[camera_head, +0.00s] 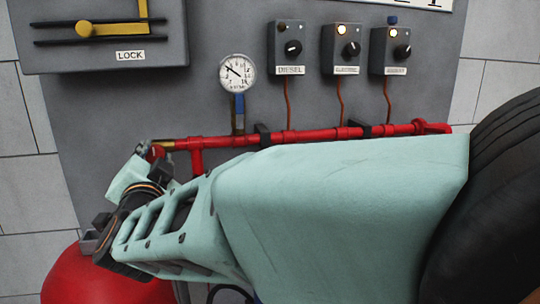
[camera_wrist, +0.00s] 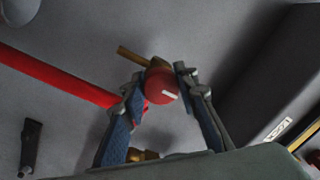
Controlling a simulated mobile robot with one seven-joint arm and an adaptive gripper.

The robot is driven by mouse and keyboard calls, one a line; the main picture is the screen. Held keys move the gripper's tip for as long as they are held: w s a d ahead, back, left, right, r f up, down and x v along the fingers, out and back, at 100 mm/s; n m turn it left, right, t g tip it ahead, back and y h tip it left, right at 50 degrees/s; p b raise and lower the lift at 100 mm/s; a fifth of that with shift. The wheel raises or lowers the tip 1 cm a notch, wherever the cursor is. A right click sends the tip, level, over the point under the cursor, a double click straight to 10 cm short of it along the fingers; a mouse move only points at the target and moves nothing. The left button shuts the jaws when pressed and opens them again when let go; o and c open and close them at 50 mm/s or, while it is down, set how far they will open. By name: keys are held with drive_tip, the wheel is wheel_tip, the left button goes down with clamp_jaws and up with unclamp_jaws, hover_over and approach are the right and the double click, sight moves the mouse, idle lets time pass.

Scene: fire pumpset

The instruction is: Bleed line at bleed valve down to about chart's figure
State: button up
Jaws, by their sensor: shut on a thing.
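The bleed valve has a round red knob with a white mark (camera_wrist: 160,82), at the left end of the red line (camera_head: 300,135). The line also shows in the wrist view (camera_wrist: 60,78). My gripper (camera_wrist: 158,92) is shut on the red knob, one finger on each side. In the head view my gripper (camera_head: 157,160) is at the pipe's left end and partly hides the valve. A round white pressure gauge (camera_head: 237,74) stands above the pipe on a blue-handled stem. Its dark needle slants to the upper left; the exact figure is too small to read.
Three grey control boxes labelled diesel (camera_head: 288,48), electric (camera_head: 341,49) and a third (camera_head: 390,50) hang to the right, the latter two with lit lamps. A lock box (camera_head: 110,40) is at upper left. A white sign (camera_head: 412,4) is cut off at the top.

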drive_tip(key=shift+r, duration=0.2)
drive_tip(key=o, duration=1.2)
drive_tip(key=shift+a+f, duration=0.1)
drive_tip(key=shift+c, duration=0.2)
